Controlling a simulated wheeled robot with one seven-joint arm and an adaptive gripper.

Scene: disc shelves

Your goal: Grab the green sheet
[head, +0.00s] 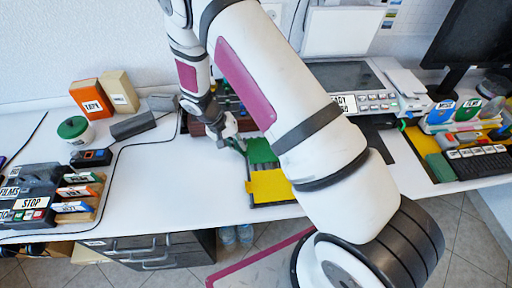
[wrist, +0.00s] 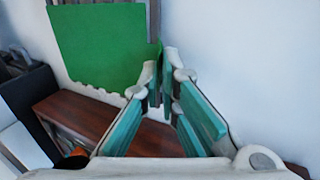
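The green sheet (head: 260,150) lies over the back part of a tray on the desk, above a yellow sheet (head: 270,186). In the wrist view the green sheet (wrist: 103,42) fills the upper left, with a wavy lower edge. My gripper (head: 240,147) is at the sheet's left edge in the head view. In the wrist view the fingertips of my gripper (wrist: 160,75) are close together at the sheet's right edge. The sheet's edge seems to reach between the tips, but I cannot tell if they pinch it. My arm hides part of the tray.
A brown wooden block (wrist: 85,125) lies below the fingers in the wrist view. Orange (head: 91,98) and beige boxes (head: 119,91), a green-lidded jar (head: 75,130) and a stack of discs and labels (head: 45,195) stand left. A printer (head: 350,85) stands right.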

